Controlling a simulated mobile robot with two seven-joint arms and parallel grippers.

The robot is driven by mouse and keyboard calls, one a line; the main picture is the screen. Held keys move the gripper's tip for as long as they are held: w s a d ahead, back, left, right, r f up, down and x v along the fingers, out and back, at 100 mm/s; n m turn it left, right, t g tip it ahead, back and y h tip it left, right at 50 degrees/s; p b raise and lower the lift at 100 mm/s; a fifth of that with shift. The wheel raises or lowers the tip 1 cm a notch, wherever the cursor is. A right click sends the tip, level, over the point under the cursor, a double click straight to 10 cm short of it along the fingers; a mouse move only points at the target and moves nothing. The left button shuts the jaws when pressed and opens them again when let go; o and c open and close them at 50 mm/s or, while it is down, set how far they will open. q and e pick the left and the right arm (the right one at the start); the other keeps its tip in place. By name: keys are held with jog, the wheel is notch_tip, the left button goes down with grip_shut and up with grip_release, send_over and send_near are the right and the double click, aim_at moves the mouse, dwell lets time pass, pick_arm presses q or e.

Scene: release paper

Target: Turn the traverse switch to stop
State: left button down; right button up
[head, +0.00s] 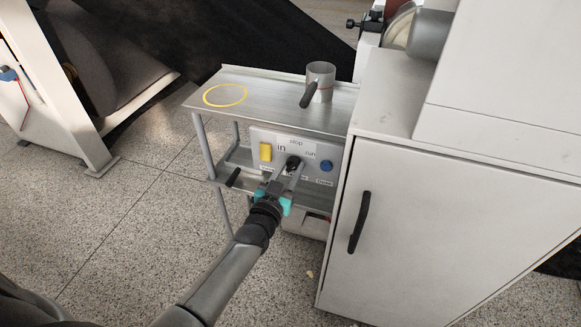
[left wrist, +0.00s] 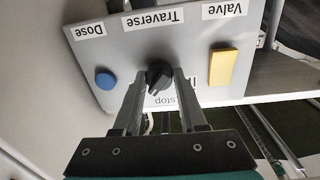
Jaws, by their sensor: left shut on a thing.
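The traverse switch is a black knob (head: 293,162) in the middle of a grey control panel (head: 257,136). The words "in", "stop" and "run" stand left of, above and right of it in the head view. My left gripper (head: 292,169) reaches the panel from the front and is shut on the knob. In the left wrist view, the panel appears upside down and the knob (left wrist: 158,76) shows between the fingers (left wrist: 158,86), under the "Traverse" label. The fingers partly hide the knob and its surroundings, so its exact pointing direction is hard to tell. My right gripper is not in view.
A yellow switch (head: 265,152) and a blue button (head: 326,166) flank the knob. A metal cup (head: 320,82) stands on the shelf (head: 270,99) above, near a yellow ring mark (head: 225,95). A white cabinet (head: 430,220) closes off the right.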

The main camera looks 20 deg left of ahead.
pick_arm(q)
jog(key=shift+n, duration=0.8)
jog(key=n, duration=0.3)
jog(key=shift+f+n, duration=0.1)
jog(key=shift+n, duration=1.7)
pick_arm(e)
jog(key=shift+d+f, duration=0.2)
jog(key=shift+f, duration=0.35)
pick_arm(q)
jog(key=shift+c, duration=2.3)
grip_release()
jog(key=shift+s, duration=0.15)
jog(key=s+p, duration=0.4)
jog(key=s, duration=1.1)
jog(key=shift+d+f+p, duration=0.25)
jog(key=shift+d+p, duration=0.1)
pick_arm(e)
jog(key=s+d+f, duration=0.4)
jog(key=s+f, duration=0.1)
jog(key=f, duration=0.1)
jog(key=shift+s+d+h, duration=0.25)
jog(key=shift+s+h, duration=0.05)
